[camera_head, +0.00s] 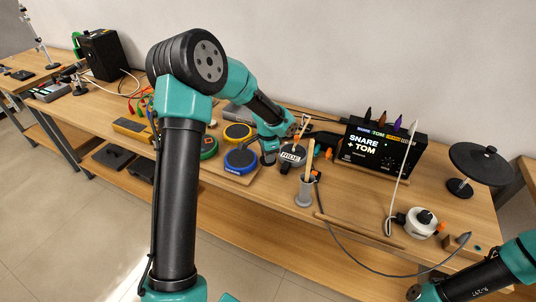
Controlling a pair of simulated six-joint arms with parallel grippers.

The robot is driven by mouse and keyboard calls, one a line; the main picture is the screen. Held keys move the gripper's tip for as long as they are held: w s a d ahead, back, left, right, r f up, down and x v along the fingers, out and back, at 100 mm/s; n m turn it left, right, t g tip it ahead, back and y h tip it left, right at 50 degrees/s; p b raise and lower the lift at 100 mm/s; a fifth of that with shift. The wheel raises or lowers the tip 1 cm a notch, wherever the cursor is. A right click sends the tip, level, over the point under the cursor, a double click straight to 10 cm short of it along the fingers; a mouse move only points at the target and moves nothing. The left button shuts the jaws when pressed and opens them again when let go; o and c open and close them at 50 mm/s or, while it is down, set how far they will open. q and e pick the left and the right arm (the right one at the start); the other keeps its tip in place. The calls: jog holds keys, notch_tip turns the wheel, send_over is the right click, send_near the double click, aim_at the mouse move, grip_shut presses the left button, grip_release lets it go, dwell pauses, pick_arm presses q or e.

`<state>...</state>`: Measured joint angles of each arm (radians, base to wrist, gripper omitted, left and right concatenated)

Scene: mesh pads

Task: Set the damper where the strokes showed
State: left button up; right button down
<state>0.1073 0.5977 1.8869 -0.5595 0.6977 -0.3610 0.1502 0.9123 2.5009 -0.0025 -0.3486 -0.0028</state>
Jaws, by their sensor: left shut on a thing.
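My left gripper (269,157) reaches down over the bench between a blue round pad (241,161) and a dark round piece labelled RIDE (291,155). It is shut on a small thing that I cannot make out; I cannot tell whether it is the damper. A yellow pad (237,132) and a green pad (208,148), partly behind my arm, sit beside the blue pad. A black box (378,152) has a lit panel reading SNARE + TOM. Part of my right arm shows at the lower right, with no gripper visible.
A grey cup (304,191) holding sticks stands near the bench's front edge. A black disc on a stand (480,163) and a white round device (417,222) are at the right. A cable runs along the front. A yellow meter (132,129) lies left of my arm.

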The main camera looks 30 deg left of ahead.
pick_arm(q)
jog(key=shift+a, duration=0.1)
jog(key=s+a, duration=0.1)
jog(key=a, duration=0.2)
jog(key=s+a+r, duration=0.1)
jog(key=s+a, duration=0.1)
jog(key=a, duration=0.1)
jog(key=s+a, duration=0.2)
jog(key=a, duration=0.1)
jog(key=shift+s+a+r, duration=0.15)
jog(key=shift+s+r, duration=0.05)
jog(key=shift+s, duration=0.05)
jog(key=s+a+r, duration=0.2)
jog(key=s+a, duration=0.6)
jog(key=a, duration=0.1)
jog(key=shift+s+a, duration=0.25)
jog(key=shift+s, duration=0.1)
jog(key=w+a, duration=0.3)
jog(key=a, duration=0.1)
jog(key=w+a+f, duration=0.1)
jog(key=w+a, duration=0.2)
jog(key=a, duration=0.1)
jog(key=w+a, duration=0.3)
jog(key=a, duration=0.1)
jog(key=shift+w+f, duration=0.25)
jog(key=shift+w, duration=0.15)
jog(key=shift+w+a, duration=0.15)
jog(key=shift+f, duration=1.8)
